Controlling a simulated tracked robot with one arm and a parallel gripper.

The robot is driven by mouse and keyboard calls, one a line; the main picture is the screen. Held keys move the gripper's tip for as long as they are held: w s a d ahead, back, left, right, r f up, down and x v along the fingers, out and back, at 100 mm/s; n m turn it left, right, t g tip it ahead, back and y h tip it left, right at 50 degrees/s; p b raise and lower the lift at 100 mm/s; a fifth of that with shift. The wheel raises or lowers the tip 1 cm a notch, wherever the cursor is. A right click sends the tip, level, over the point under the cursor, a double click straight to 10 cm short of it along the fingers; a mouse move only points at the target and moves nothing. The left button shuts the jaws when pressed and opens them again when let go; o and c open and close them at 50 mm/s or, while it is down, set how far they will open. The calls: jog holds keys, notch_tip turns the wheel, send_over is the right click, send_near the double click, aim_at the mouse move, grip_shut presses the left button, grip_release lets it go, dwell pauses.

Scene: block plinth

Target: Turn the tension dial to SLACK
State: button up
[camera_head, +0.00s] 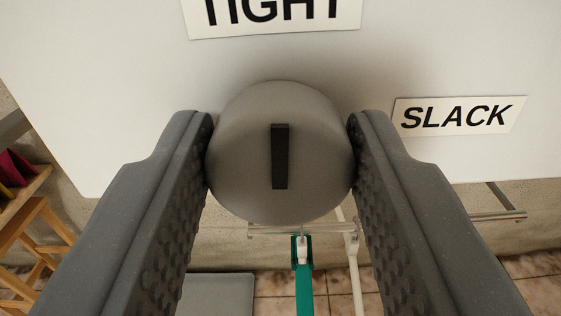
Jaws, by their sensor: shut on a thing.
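The tension dial (240,170) is a round grey knob on a white panel (120,110), with a black bar mark on its face. The bar stands nearly upright in the picture. A TIGHT label (275,14) is above the dial, its top cut off by the frame. A SLACK label (458,116) is to the right of the dial. My gripper (281,150) is shut on the dial, one ridged finger touching its left side and the other its right side.
Below the panel, a green-handled tool (304,280) and a pale pole (352,265) hang near a metal rail (300,230). A wooden stand (32,235) with dark red and yellow items is at the lower left. A grey flat thing (218,293) lies by the tiled floor.

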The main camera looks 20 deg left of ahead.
jog(key=m+b, duration=0.4)
jog(key=m, duration=0.1)
jog(key=shift+d+f, duration=0.15)
jog(key=shift+f, duration=0.05)
jog(key=m+b, duration=0.3)
jog(key=m, duration=0.1)
jog(key=shift+d+b, duration=0.1)
jog(key=shift+b, duration=0.2)
jog(key=m+b, duration=0.2)
jog(key=m, duration=0.2)
jog(key=shift+d+f+m+b, duration=0.15)
jog(key=shift+m+b, duration=1)
jog(key=shift+m, duration=1.05)
jog(key=o, duration=1)
jog(key=shift+w, duration=0.15)
jog(key=shift+c, duration=0.2)
